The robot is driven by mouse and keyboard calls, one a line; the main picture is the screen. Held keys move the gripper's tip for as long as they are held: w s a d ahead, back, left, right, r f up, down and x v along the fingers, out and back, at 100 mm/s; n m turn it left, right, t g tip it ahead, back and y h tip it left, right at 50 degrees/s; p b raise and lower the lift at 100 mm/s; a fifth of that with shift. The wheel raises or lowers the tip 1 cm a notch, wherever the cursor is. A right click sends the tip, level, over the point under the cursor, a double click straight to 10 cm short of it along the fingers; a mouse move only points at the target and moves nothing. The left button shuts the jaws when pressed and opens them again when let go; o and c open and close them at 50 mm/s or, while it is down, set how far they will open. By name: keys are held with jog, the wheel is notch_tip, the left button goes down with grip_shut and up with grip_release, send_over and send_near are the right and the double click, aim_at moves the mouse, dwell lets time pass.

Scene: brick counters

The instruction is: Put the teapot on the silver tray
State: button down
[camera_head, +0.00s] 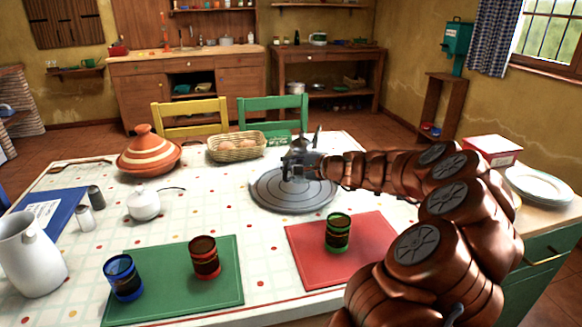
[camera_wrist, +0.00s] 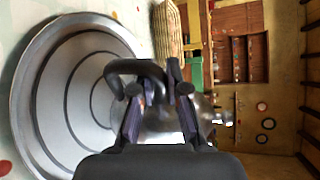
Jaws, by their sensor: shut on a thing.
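The silver tray (camera_head: 293,200) is a round grey metal plate with ring grooves, lying on the table. It fills the left of the wrist view (camera_wrist: 62,100). A silver teapot (camera_head: 298,147) with a dark handle (camera_wrist: 136,72) is in my gripper (camera_head: 300,168). My fingers (camera_wrist: 158,98) are closed on the handle in the wrist view, with the teapot's metal body partly hidden behind them. In the head view the teapot appears at the tray's far edge, largely covered by my gripper. I cannot tell whether its base touches the tray.
A wicker basket (camera_head: 236,147) and a striped tagine (camera_head: 148,155) stand behind and left. A white pot (camera_head: 143,204) and a white pitcher (camera_head: 30,257) are at left. Glasses stand on a green mat (camera_head: 180,300) and a red mat (camera_head: 370,238) in front.

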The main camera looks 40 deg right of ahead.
aim_at(289, 174)
jog(key=shift+w+f, duration=0.15)
jog(key=shift+f, duration=1.5)
jog(key=shift+f+b, duration=0.15)
jog(key=shift+b, duration=0.2)
jog(key=c, duration=1.2)
grip_release()
jog(key=v, duration=1.2)
jog(key=shift+p, duration=0.3)
